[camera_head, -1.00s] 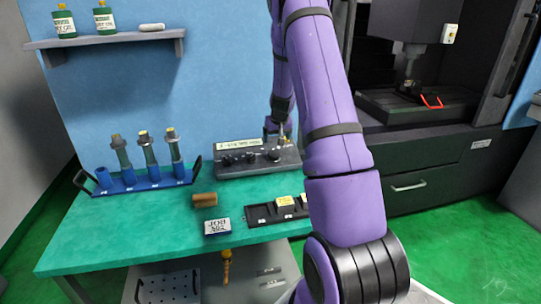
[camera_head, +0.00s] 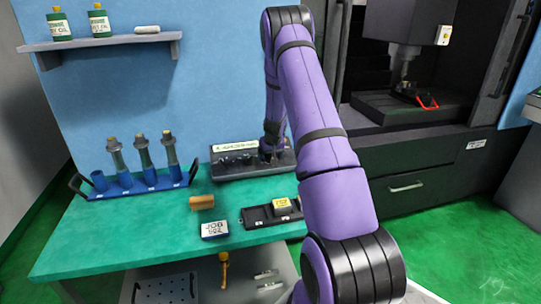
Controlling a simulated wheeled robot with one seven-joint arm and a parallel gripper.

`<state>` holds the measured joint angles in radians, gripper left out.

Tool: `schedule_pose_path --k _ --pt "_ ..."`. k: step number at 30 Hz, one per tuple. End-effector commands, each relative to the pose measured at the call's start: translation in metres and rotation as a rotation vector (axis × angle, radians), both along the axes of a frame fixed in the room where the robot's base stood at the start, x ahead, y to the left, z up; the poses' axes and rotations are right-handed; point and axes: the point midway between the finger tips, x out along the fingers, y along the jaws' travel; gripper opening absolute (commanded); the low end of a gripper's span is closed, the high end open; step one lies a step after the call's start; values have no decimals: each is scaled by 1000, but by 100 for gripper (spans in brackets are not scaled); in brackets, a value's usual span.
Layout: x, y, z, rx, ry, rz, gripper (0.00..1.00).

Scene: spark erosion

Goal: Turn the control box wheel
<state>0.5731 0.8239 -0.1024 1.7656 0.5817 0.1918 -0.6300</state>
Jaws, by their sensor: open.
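The grey control box (camera_head: 222,173) sits at the back of the green bench, against the blue wall. It has a pale label strip and dark round knobs (camera_head: 232,160) on its face; I cannot tell which is the wheel. My gripper (camera_head: 269,157) is over the right part of the control box, pointing down, with its jaws open. It is small and dark there, partly hidden by my purple arm. I cannot tell whether the fingers touch or surround a knob.
A blue rack (camera_head: 130,188) with tool holders stands left. A shelf (camera_head: 110,42) is above; a dark machine (camera_head: 400,150) stands right.

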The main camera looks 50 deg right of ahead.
Motion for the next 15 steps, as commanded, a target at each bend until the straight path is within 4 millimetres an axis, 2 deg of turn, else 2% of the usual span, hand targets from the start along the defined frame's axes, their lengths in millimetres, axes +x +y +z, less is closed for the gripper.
schedule_pose_path --k 3,8,15 --pt "0 0 0 0 0 0 83" --pt "0 0 0 0 0 0 46" --pt "0 0 0 5 -2 -12 46"
